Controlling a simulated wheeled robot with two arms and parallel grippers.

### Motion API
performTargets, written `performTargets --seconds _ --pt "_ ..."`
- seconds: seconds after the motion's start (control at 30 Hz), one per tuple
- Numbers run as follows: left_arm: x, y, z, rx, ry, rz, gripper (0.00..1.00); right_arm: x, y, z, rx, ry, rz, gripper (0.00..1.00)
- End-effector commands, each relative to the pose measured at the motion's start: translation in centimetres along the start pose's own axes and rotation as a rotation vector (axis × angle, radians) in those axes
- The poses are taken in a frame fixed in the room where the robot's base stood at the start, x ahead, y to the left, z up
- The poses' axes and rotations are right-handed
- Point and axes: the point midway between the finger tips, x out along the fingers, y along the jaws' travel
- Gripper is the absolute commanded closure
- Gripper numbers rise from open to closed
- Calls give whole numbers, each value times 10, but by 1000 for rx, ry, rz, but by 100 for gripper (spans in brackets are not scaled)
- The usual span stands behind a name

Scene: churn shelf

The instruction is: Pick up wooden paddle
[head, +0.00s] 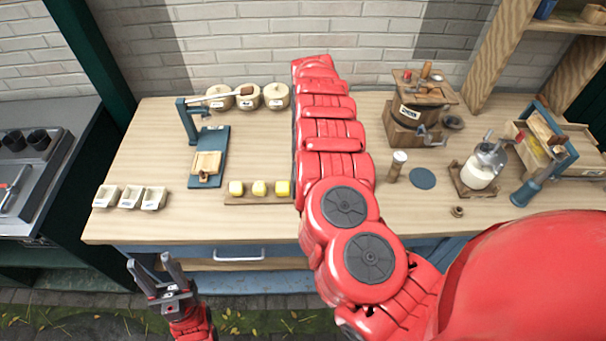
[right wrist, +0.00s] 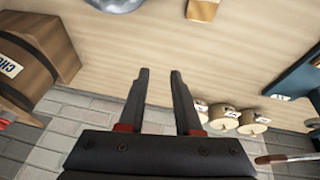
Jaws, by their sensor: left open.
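I cannot pick out the wooden paddle with certainty. A wooden piece (right wrist: 202,9) lies on the table at the top edge of the right wrist view, cut off by the frame; I cannot tell if it is the paddle. My red right arm covers the middle of the table in the head view and hides its own gripper. In the right wrist view, the right gripper (right wrist: 160,72) is open and empty, with bare table beyond its fingertips. My left gripper (head: 150,261) is open and empty in front of the table, at the lower left.
The wooden table (head: 270,222) holds a churn box (head: 412,112) at the back right, also in the right wrist view (right wrist: 28,60). Lidded pots (head: 247,97), a blue press (head: 215,135) and yellow blocks (head: 260,188) stand left of my arm. A milk jar (head: 482,170) stands right.

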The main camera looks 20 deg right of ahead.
Motion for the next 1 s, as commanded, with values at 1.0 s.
performTargets --seconds 1.0 --pt "-46 2 8 0 0 0 50 48 -56 128 12 -363 -127 67"
